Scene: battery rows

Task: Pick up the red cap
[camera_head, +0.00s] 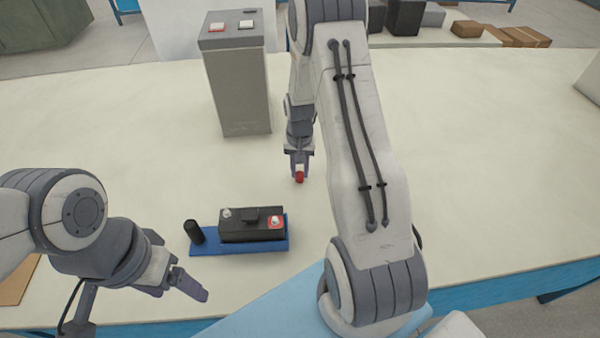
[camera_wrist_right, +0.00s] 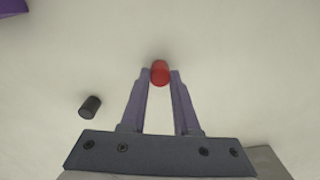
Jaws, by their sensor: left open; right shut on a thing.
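The red cap (camera_head: 299,177) is between the fingertips of my right gripper (camera_head: 299,168), over the pale table in front of the grey box. In the right wrist view the red cap (camera_wrist_right: 160,72) sits between both fingertips of the right gripper (camera_wrist_right: 159,78), which is shut on it. Whether it touches the table is not clear. My left gripper (camera_head: 188,288) is open and empty, low at the left, in front of the blue tray.
A tall grey box (camera_head: 238,95) stands behind. A dark cylinder (camera_wrist_right: 90,106) shows left of the right gripper.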

